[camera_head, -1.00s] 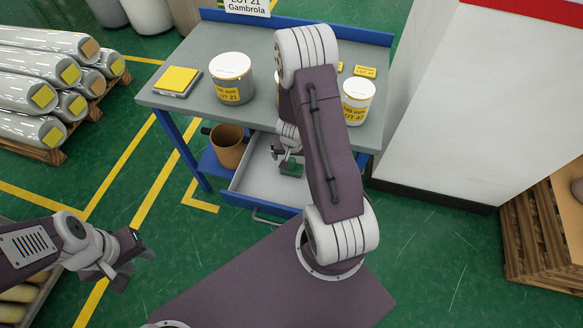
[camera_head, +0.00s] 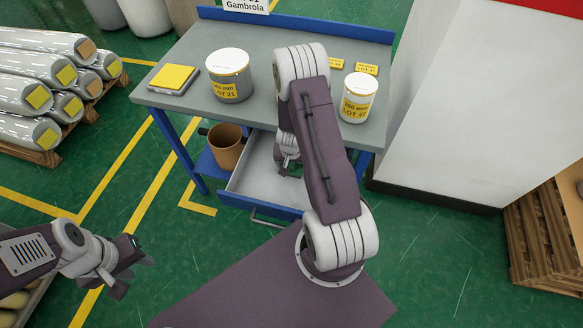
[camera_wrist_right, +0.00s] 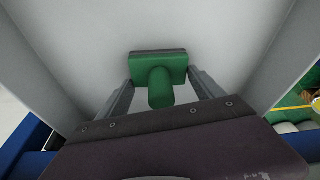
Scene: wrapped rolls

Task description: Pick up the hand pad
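The hand pad, a green block with a round green knob handle (camera_wrist_right: 160,88), lies in the open grey drawer and shows in the right wrist view. My right gripper (camera_wrist_right: 161,80) is open over it, one finger on each side of the handle, with a gap visible on both sides. My left gripper (camera_head: 136,273) is open and empty over the floor at lower left.
The drawer walls stand close on both sides of my right gripper. The bench top (camera_head: 290,108) holds a large tub (camera_head: 229,75), a smaller tub (camera_head: 358,97) and a yellow pad (camera_head: 173,77). A brown bin (camera_head: 226,148) stands under the bench. Wrapped rolls (camera_head: 35,68) are stacked at left.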

